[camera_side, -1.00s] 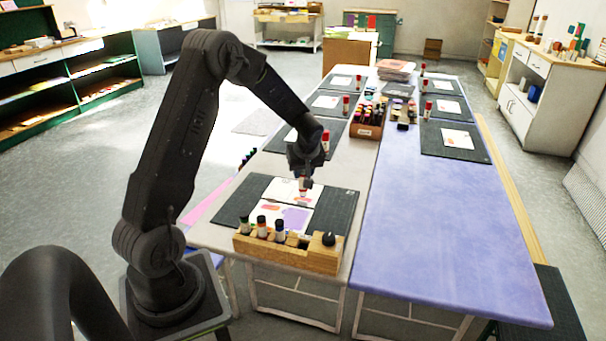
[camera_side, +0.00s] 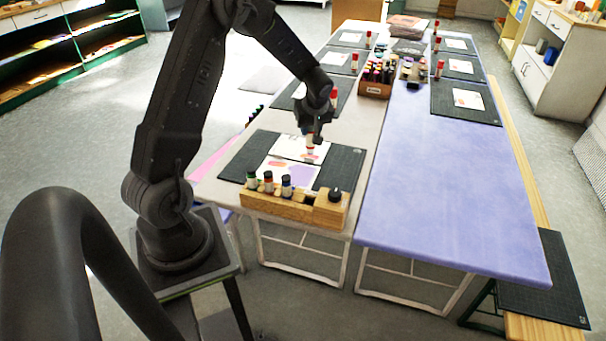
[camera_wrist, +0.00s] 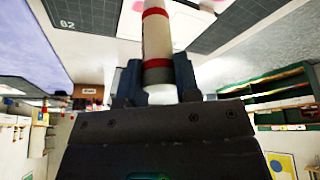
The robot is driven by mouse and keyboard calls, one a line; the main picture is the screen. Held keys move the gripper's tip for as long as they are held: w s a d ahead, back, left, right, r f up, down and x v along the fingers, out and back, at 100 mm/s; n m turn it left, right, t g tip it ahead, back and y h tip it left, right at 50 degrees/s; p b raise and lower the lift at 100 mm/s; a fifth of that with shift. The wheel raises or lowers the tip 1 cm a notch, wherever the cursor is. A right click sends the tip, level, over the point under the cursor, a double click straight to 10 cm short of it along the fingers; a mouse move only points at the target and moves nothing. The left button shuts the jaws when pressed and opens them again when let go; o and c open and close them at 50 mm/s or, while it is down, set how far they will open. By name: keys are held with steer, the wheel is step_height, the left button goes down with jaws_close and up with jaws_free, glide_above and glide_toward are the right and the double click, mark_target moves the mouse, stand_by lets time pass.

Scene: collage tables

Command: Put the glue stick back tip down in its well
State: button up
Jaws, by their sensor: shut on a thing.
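My gripper (camera_side: 312,132) is shut on a glue stick (camera_side: 310,153), a white tube with red bands, held above the white paper. In the wrist view the stick (camera_wrist: 157,38) stands between the two fingers (camera_wrist: 158,82), and its far end runs out of the top edge. I cannot tell which end is its tip. The wooden rack (camera_side: 262,204) stands at the near edge of the mat, nearer the camera than my gripper. Three capped bottles (camera_side: 269,182) stand in its left part. A gap (camera_side: 307,196) shows between them and a dark round knob (camera_side: 334,194) at the right.
A dark cutting mat (camera_side: 342,168) lies under the painted paper (camera_side: 284,170). A box of markers (camera_side: 376,88) stands farther back. The purple table (camera_side: 450,200) to the right is clear at its near part.

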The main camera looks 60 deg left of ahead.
steer(key=s+d+r+n+g+h, duration=0.1)
steer(key=s+d+r+n+g, duration=0.2)
steer(key=d+n, duration=0.4)
steer(key=s+d+r+n+g+h, duration=0.1)
steer(key=s+d+r+n, duration=0.1)
steer(key=s+d+n, duration=0.5)
steer(key=shift+m+g, duration=0.3)
steer(key=shift+m, duration=0.2)
steer(key=shift+w+d+f, duration=0.2)
steer(key=shift+w+f, duration=0.15)
steer(key=shift+f, duration=0.5)
steer(key=shift+w+d+f, duration=0.2)
steer(key=shift+w+f, duration=0.1)
steer(key=shift+f, duration=0.6)
steer(key=shift+w+d+f, duration=0.2)
steer(key=shift+w+f, duration=0.15)
steer(key=shift+f, duration=0.5)
steer(key=shift+f, duration=0.75)
steer(key=shift+f, duration=0.4)
steer(key=shift+f, duration=0.4)
steer(key=shift+f, duration=0.35)
steer(key=shift+f, duration=1.05)
